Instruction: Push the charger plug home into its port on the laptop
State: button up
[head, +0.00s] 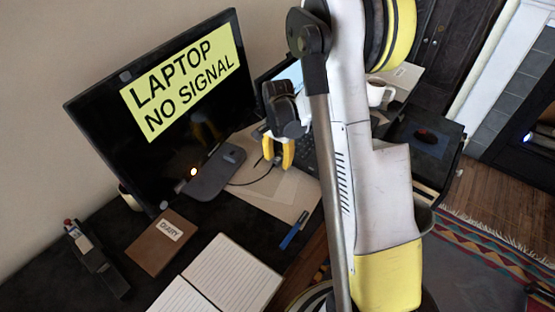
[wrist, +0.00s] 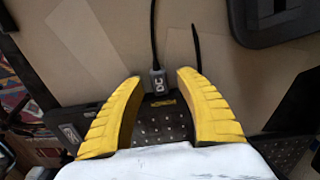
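The laptop shows in the head view as a lit screen (head: 291,76), mostly hidden behind my arm. In the wrist view a dark perforated part, probably the laptop (wrist: 160,130), lies between my fingers. The grey charger plug (wrist: 158,84), marked DC, is at its edge on the end of a black cable (wrist: 153,35). I cannot tell how deep the plug sits in its port. My gripper (wrist: 159,76) is open, one yellow finger on each side of the plug with gaps between. In the head view my gripper (head: 279,158) points down beside the laptop.
A monitor (head: 95,125) reading "LAPTOP NO SIGNAL" stands at the left. A dark dock (head: 215,172), a diary (head: 160,250), an open notebook (head: 240,270) and a blue pen (head: 294,230) lie on the desk. A white mug (head: 378,95) stands beyond my arm.

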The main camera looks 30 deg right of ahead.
aim_at(278, 160)
notch_tip(278, 160, up, 12)
dwell(0.6)
dwell(0.4)
jog(key=s+a+r+n+t, duration=0.3)
jog(key=s+a+r+n, duration=0.2)
jog(key=s, duration=0.4)
jog(key=s+a+r+n+t, duration=0.4)
jog(key=s+a+r+n, duration=0.1)
jog(key=s+a+n, duration=0.3)
jog(key=shift+s+a, duration=0.4)
jog(key=shift+s, duration=0.2)
jog(key=shift+d, duration=0.1)
